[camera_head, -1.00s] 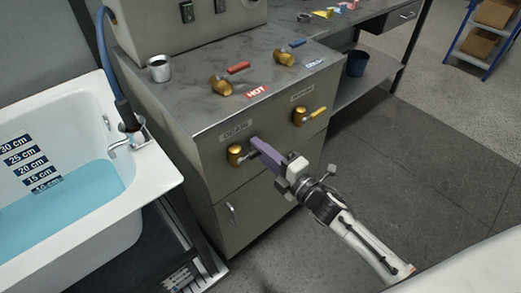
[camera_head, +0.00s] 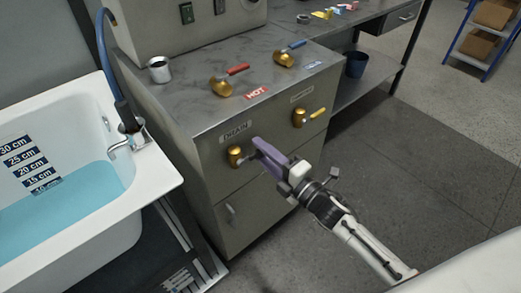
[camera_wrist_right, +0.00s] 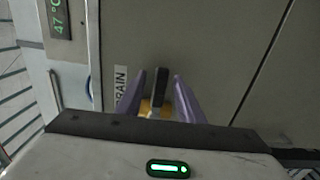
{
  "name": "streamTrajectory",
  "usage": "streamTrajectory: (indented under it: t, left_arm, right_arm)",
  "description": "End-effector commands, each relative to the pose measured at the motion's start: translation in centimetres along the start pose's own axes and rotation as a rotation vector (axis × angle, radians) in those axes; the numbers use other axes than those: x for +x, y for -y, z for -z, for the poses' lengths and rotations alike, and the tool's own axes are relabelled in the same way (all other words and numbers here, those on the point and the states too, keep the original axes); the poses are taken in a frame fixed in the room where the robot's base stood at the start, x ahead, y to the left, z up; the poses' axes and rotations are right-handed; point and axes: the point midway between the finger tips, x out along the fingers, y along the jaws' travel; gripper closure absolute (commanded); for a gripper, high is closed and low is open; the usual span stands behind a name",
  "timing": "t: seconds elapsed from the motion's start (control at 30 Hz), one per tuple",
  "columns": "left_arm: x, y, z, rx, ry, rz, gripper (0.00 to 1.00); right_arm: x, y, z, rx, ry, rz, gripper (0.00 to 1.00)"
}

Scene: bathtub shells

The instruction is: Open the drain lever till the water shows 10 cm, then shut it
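The brass drain valve (camera_head: 235,156) sits on the cabinet front under a DRAIN label (camera_head: 235,131). Its dark lever (camera_wrist_right: 159,88) stands between the purple fingers of my right gripper (camera_wrist_right: 158,97) in the right wrist view. The fingers are apart, with a narrow gap on each side of the lever. In the head view my right gripper (camera_head: 268,154) hides most of the lever. My left gripper is not in view.
A hot valve with a red lever (camera_head: 238,69) and a blue-lever valve (camera_head: 297,44) are on the cabinet top, with a metal cup (camera_head: 159,70). A yellow-lever valve (camera_head: 318,113) is right of the drain valve. The floor (camera_head: 430,150) to the right is clear.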

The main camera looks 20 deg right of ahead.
Motion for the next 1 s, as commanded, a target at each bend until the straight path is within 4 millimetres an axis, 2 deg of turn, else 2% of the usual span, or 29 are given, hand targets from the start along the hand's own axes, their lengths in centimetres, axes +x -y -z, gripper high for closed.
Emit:
streamTrajectory:
  t: [0.3,0.5,0.63,1.0]
  left_arm:
    - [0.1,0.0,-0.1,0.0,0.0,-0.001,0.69]
    - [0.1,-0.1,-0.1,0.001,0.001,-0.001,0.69]
    - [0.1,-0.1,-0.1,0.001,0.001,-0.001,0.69]
    - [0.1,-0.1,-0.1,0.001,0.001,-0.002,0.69]
  right_arm:
    - [-6.2,0.1,0.0,0.0,0.0,0.003,0.66]
    - [-8.8,0.0,0.0,-0.001,0.001,0.001,0.66]
    - [-9.4,-0.1,0.0,-0.002,-0.001,-0.001,0.66]
    - [-9.4,-0.1,0.0,-0.002,0.0,-0.001,0.66]
